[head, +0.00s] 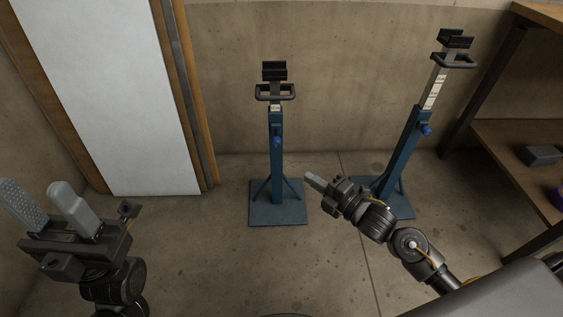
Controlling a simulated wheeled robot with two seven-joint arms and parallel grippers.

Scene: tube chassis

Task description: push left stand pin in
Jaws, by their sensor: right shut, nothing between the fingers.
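The left stand (276,175) is a blue post on a square base plate, with a black cradle and ring handle on top. Its pin (277,141) shows as a blue knob on the front of the post, below the short light inner tube. How deep the pin sits cannot be told. My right gripper (312,178) is shut and empty, pointing left, to the right of and below the pin in the picture, apart from it. My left gripper (36,190) is at the lower left, fingers apart and empty, far from the stand.
The right stand (402,155) has its marked inner tube raised higher and a blue knob (426,129) on its post. A wooden shelf (510,145) with a dark box (541,155) is at the right. A white panel (115,90) leans at the left. Floor before the left stand is clear.

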